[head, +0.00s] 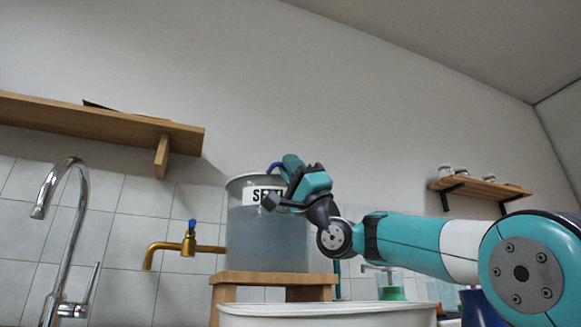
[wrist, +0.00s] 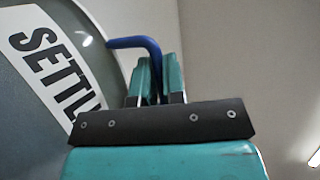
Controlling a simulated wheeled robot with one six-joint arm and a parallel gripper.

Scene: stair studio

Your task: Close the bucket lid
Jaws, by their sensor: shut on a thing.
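The bucket (head: 268,235) is a grey translucent cylinder with a white label reading "SETTL…", partly covered by my arm. It stands on a wooden stand above the sink area. It fills the left of the wrist view (wrist: 35,95), tilted in that picture. A bent blue handle (head: 275,167) shows at the bucket's upper rim. My gripper (head: 287,163) is at the rim, its teal fingers shut on the blue handle, which runs between them in the wrist view (wrist: 135,42). The lid's surface cannot be made out from this low angle.
A brass tap (head: 185,247) with a blue lever is left of the bucket. A chrome faucet (head: 68,215) stands further left. A white basin (head: 330,314) is in front. Wooden shelves are on the wall at left (head: 100,120) and right (head: 480,188). Space above the bucket is clear.

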